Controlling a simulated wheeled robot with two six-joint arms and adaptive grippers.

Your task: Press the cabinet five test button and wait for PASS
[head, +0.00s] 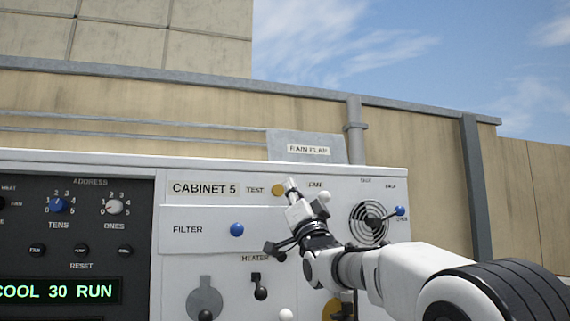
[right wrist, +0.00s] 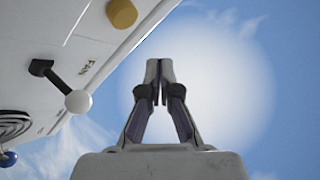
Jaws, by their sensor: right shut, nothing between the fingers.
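The cabinet 5 panel (head: 190,215) is white, with a "CABINET 5" label at its upper left. The yellow test button (head: 278,190) sits right of the word TEST; it also shows in the right wrist view (right wrist: 121,13) at the top. My right gripper (head: 290,185) is shut and empty, its fingertips just right of the button in the head view. In the right wrist view its closed fingertips (right wrist: 159,64) point up against the sky, apart from the button. The display (head: 60,291) reads "COOL 30 RUN". My left gripper is not in view.
A white-knobbed fan lever (head: 324,197) is close beside my right gripper. A blue filter knob (head: 237,230), a round vent (head: 368,222) and a heater switch (head: 261,292) share the panel. A rain flap (head: 307,148) stands above. Open sky lies beyond the wall.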

